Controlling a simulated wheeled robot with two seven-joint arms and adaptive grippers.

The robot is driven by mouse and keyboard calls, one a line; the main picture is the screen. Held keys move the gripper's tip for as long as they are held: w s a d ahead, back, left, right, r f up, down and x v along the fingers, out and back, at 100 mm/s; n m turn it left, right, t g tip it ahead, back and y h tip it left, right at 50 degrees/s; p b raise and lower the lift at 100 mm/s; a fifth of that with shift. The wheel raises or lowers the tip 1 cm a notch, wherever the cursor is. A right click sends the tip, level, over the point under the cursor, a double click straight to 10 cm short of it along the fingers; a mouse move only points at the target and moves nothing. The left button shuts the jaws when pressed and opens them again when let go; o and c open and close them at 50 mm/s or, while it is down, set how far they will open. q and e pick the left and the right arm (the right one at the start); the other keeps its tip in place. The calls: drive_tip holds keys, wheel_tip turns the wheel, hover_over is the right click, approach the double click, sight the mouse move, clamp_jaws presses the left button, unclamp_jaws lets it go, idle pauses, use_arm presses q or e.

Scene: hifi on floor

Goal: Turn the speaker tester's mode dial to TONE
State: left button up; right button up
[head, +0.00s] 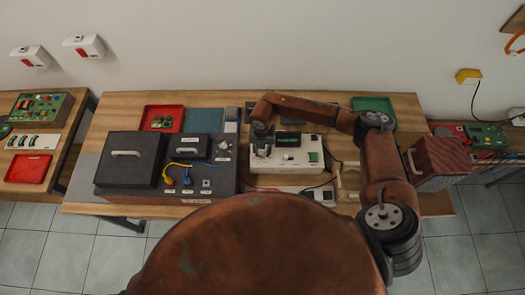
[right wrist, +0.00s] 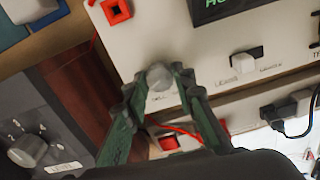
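The speaker tester is the white box (head: 268,163) with a dark green-lit display (head: 288,140), standing on the wooden bench. In the right wrist view its white panel (right wrist: 215,45) fills the upper right. A round grey dial (right wrist: 160,76) on that panel sits between the two green fingertips of my right gripper (right wrist: 160,84). In the head view the right gripper (head: 261,146) is over the left end of the tester. The fingers are close on both sides of the dial; whether they press on it is unclear. The dial's lettering is mostly hidden. My left gripper is not in view.
A dark grey unit (head: 210,180) with blue and yellow plugs stands left of the tester; its own knob (right wrist: 28,150) shows in the wrist view. A white slider (right wrist: 243,63) and a red square button (right wrist: 116,10) are on the tester panel. A cable (right wrist: 305,125) runs at right.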

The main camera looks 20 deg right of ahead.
sight(262, 153)
drive_tip(key=o, duration=0.4)
drive_tip(key=shift+c, duration=0.2)
drive_tip(key=shift+r, duration=0.1)
wheel_tip(262, 153, up, 12)
idle(0.7)
